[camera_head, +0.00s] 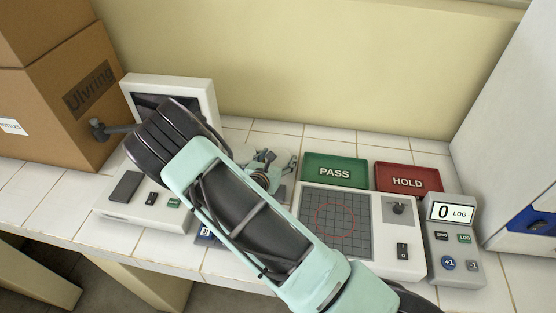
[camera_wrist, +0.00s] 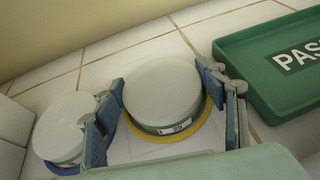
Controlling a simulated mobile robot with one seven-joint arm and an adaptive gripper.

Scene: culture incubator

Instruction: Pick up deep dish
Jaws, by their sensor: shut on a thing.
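The deep dish (camera_wrist: 160,88) is round and white-topped, with a small printed label on its near side. It sits between the two finger pads of my gripper (camera_wrist: 164,98), which is shut on it. A yellow ring shows under its rim; whether the dish touches it I cannot tell.
The green PASS tray (camera_head: 335,171) is just right of my gripper, with the red HOLD tray (camera_head: 408,179) beyond. A gridded device (camera_head: 337,222), a LOG counter (camera_head: 452,238), a white instrument (camera_head: 137,209) and cardboard boxes (camera_head: 62,95) crowd the tiled bench. The wall is close behind.

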